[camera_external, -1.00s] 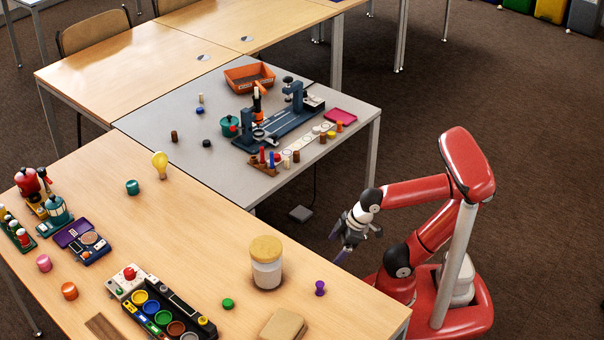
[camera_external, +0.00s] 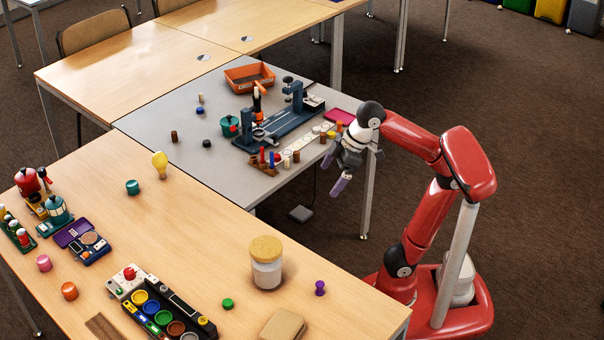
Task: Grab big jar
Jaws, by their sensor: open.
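The big jar (camera_external: 266,266) stands upright on the near wooden table (camera_external: 215,245), close to its right side. It has a whitish, partly clear body and a tan, cork-like lid. My gripper (camera_external: 334,173) is open and empty. In the picture it is up and to the right of the jar, beside the grey table's right edge, apart from the jar. Its fingers point down and to the left. Nothing hides the jar.
A purple peg (camera_external: 320,288) stands right of the jar, a green piece (camera_external: 228,304) lies left of it, and a tan block (camera_external: 283,326) lies in front. A paint tray (camera_external: 168,316) is further left. The grey table (camera_external: 190,165) holds a blue-grey device (camera_external: 280,125).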

